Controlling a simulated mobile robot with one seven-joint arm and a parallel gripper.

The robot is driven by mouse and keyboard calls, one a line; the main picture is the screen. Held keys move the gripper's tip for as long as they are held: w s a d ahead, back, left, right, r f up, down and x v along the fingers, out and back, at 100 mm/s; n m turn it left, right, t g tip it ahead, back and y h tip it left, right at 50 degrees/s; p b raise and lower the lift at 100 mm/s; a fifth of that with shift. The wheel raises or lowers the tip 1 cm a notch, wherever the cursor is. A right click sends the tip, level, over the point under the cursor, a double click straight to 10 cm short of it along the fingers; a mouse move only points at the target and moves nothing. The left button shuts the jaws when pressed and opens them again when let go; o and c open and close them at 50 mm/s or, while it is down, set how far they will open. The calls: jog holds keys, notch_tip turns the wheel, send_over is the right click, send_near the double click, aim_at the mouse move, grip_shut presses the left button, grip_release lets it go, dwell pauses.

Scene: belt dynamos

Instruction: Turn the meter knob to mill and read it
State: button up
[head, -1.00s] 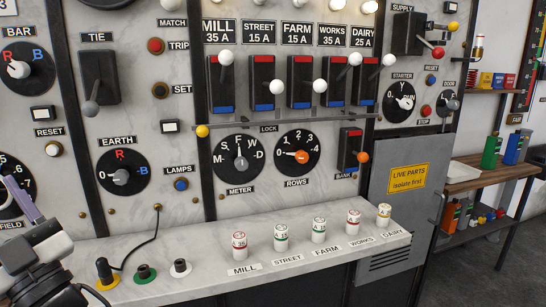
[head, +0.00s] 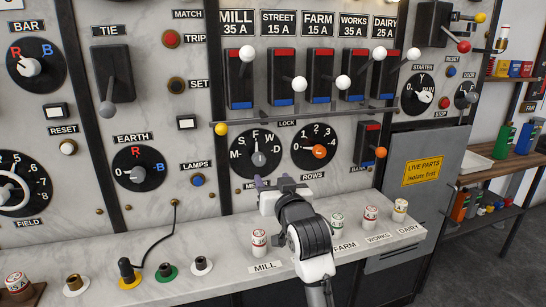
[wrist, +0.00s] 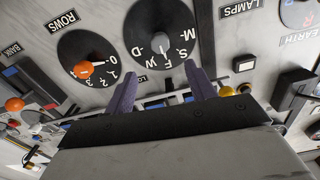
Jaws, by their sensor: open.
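The meter dial (head: 256,152) is a black disc marked M, S, F, W, D on the marble panel. Its grey knob (head: 259,158) sits at the centre and appears to point up at F. In the wrist view the dial shows upside down, with the knob (wrist: 163,46) ahead of the fingers. My gripper (head: 271,182) is just below the dial, over the METER label, its purple fingers apart. In the wrist view my gripper (wrist: 165,77) is open and empty, apart from the knob. The gripper partly hides the METER label.
The rows dial (head: 320,145) with an orange knob is close on the right. A rail (head: 300,119) with a yellow ball end (head: 221,129) runs above both dials. Labelled fuses, such as the mill one (head: 259,242), stand on the ledge below, near my arm.

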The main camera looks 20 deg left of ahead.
aim_at(260, 161)
jog(key=p+x, duration=0.4)
jog(key=x, duration=0.9)
jog(key=shift+w+a, duration=0.25)
jog(key=shift+c, duration=0.2)
jog(key=c, duration=0.9)
